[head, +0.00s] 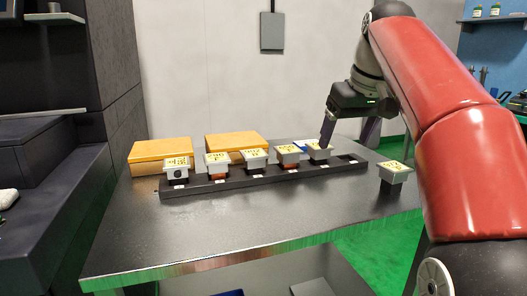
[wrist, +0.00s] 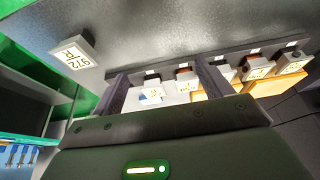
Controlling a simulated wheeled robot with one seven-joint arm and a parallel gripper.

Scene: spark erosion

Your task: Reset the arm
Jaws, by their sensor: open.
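My gripper (head: 346,138) hangs over the right part of the table, fingers pointing down. In the wrist view its two fingers (wrist: 163,88) are well apart, with nothing gripped between them. My red arm reaches in from the right.
Several similar labelled blocks (head: 255,156) stand in the rack. One more block (head: 394,175) stands apart near the table's right edge, beside my arm. Two orange boxes (head: 160,151) (head: 236,143) lie behind the rack. The table front (head: 230,235) is clear. A dark machine (head: 45,180) stands left.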

